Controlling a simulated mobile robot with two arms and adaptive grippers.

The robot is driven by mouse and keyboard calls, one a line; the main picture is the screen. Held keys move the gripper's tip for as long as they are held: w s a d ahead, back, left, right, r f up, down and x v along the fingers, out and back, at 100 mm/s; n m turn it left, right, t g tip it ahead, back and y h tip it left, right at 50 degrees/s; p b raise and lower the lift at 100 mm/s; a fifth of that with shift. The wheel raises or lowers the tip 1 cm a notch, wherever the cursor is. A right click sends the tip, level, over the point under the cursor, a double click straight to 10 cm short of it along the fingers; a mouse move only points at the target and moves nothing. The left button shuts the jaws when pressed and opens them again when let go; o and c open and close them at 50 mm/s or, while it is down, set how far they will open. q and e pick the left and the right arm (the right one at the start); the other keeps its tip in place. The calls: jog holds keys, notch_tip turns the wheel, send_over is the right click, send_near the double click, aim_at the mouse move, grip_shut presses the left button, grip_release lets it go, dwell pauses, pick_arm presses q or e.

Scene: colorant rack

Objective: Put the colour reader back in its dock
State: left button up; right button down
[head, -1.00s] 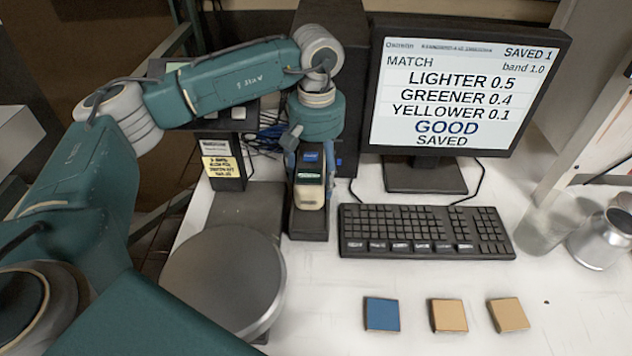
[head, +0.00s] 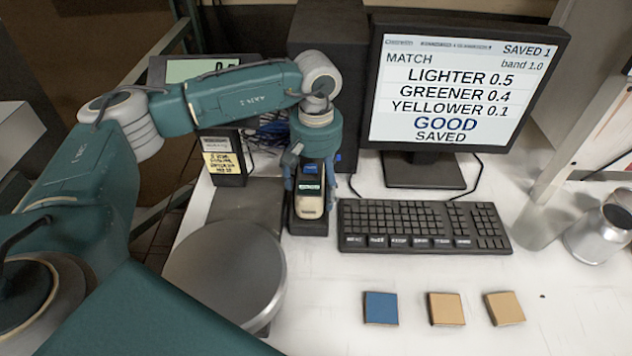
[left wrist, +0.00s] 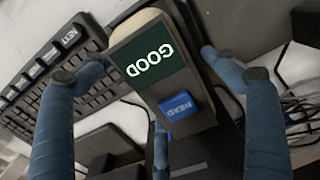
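The colour reader (head: 310,200) has a pale rounded end, a dark body and a small screen. It stands at the black dock (head: 308,226), in line with it, and looks seated. In the left wrist view the reader (left wrist: 150,62) shows "GOOD" and a blue "READ" button. My left gripper (head: 312,180) is over the reader. In the left wrist view its blue fingers (left wrist: 160,100) are spread around the reader, with visible gaps at both sides, so it is open. The dock's inside is hidden. My right gripper is in neither view.
A keyboard (head: 425,225) lies close right of the dock, before a monitor (head: 460,90) reading "GOOD SAVED". A round metal plate (head: 225,270) is at front left. A blue tile (head: 381,308) and two tan tiles (head: 446,309) lie in front. Metal cans stand right.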

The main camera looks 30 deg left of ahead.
pick_arm(q)
jog(key=shift+r, duration=0.45)
notch_tip(320, 180, up, 11)
jog(key=b, duration=0.3)
jog(key=shift+f+b, duration=0.2)
jog(key=shift+b, duration=0.2)
jog(key=shift+r, duration=0.45)
jog(key=shift+f, duration=0.15)
